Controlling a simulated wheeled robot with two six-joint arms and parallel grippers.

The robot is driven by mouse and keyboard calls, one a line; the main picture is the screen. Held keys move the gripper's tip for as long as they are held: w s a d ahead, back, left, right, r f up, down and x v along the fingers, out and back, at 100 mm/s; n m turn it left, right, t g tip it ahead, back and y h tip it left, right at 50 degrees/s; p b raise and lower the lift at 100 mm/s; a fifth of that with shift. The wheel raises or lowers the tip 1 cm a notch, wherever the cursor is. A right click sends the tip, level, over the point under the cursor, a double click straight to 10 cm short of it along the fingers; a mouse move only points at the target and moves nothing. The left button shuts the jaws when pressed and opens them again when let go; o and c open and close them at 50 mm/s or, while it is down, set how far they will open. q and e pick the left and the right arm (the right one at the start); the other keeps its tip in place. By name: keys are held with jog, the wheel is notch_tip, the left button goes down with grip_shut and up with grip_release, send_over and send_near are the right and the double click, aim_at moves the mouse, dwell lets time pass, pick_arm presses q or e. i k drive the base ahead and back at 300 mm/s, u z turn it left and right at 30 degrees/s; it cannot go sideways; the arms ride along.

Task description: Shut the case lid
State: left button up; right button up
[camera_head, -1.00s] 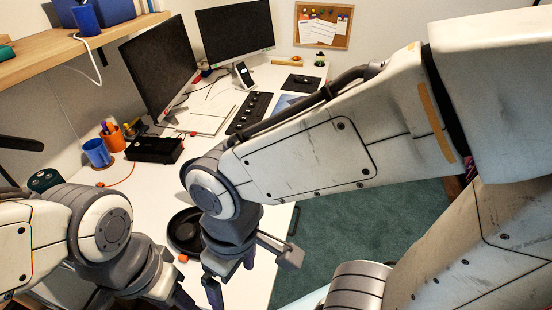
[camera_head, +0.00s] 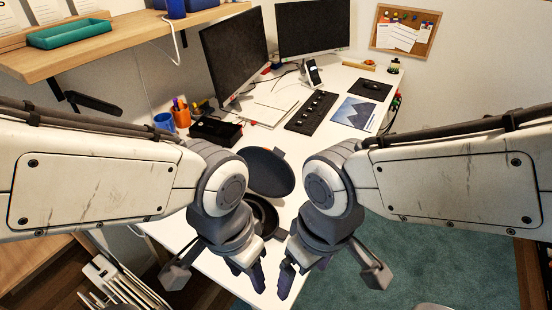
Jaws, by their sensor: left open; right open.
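A dark round case stands open on the white desk. Neither gripper visibly holds the lid.
Behind the case are a black box (camera_head: 215,131), an orange pen cup (camera_head: 181,114) and a blue mug (camera_head: 164,122). Two monitors (camera_head: 313,30) and a keyboard (camera_head: 311,112) stand further back. A wooden shelf (camera_head: 120,42) overhangs at upper left. Green carpet lies right of the desk.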

aim_at(271, 176)
jog(key=z, duration=0.75)
jog(key=k, duration=0.7)
jog(key=u, duration=1)
jog(key=i, duration=0.45)
jog(key=z, duration=0.1)
